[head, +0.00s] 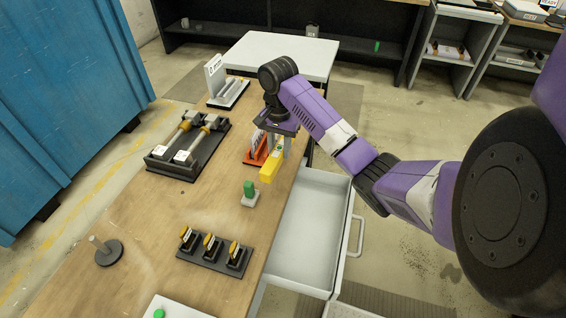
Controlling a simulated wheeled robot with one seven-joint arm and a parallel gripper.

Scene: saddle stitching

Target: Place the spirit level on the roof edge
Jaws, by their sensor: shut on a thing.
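The spirit level (270,169) is a yellow bar with a small green spot near its upper end. My gripper (279,149) is shut on it and appears to hold it above the wooden table, near the right edge. The gripper reaches down from my purple arm, and its fingers are small and partly hidden. I cannot make out a thing that is clearly the roof edge.
An orange holder (256,153) stands just left of the gripper. A green block on a white base (249,192) and a black rack with yellow-topped pieces (213,256) are nearer. A black tray (177,168) with hammer-like tools is left. An open white drawer (306,232) lies right.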

